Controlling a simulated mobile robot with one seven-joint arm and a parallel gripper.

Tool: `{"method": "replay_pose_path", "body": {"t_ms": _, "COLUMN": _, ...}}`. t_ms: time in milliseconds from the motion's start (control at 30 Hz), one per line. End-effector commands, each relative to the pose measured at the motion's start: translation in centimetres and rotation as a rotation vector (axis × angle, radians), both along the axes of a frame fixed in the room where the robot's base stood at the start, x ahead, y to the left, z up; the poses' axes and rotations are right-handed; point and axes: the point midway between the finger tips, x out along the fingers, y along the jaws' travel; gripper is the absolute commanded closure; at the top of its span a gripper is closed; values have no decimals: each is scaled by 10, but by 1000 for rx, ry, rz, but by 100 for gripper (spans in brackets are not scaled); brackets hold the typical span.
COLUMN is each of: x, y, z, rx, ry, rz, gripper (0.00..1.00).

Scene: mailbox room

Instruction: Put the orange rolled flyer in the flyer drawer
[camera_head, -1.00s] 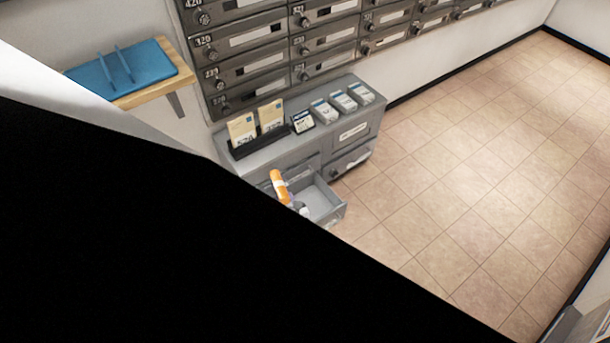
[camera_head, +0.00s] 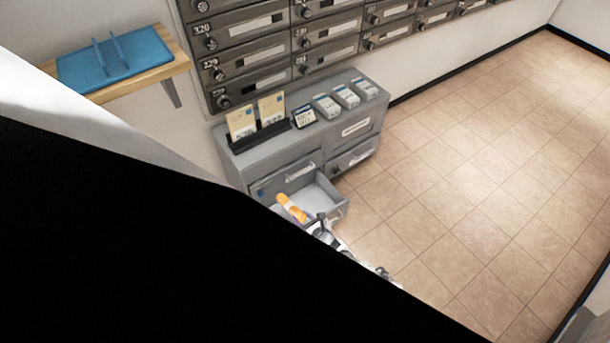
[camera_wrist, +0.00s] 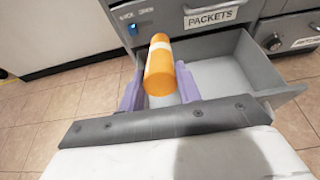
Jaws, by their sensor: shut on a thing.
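The orange rolled flyer (camera_head: 292,207) has a pale band and shows at the open drawer in the head view. In the wrist view the flyer (camera_wrist: 160,68) stands between the two purple fingers of my gripper (camera_wrist: 160,92), which is shut on it. An open, empty-looking grey drawer (camera_wrist: 284,92) lies behind and to the right of the flyer; its label reads PACKETS. In the head view this drawer (camera_head: 338,210) is partly covered by the flyer and my arm. I cannot tell whether the flyer touches the drawer. No label reading flyer is legible.
A shut drawer (camera_head: 354,158) is to the right of the open one. The grey cabinet top holds envelopes in a black rack (camera_head: 262,137) and several small boxes. Mailboxes (camera_head: 325,35) line the wall. A wooden shelf (camera_head: 180,60) carries a blue tray. The floor at right is clear.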

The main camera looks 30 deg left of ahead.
Motion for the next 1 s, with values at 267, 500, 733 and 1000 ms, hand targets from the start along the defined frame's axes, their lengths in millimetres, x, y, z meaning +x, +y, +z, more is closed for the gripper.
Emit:
{"method": "replay_pose_path", "body": {"t_ms": 267, "x": 8, "y": 20, "z": -28, "rx": 0, "ry": 0, "rz": 0, "gripper": 88}}
{"method": "replay_pose_path", "body": {"t_ms": 500, "x": 14, "y": 35, "z": -46, "rx": 0, "ry": 0, "rz": 0, "gripper": 88}}
{"method": "replay_pose_path", "body": {"t_ms": 733, "x": 18, "y": 43, "z": -68, "rx": 0, "ry": -1, "rz": 0, "gripper": 88}}
{"method": "replay_pose_path", "body": {"t_ms": 1000, "x": 20, "y": 50, "z": -84, "rx": 0, "ry": 0, "rz": 0, "gripper": 88}}
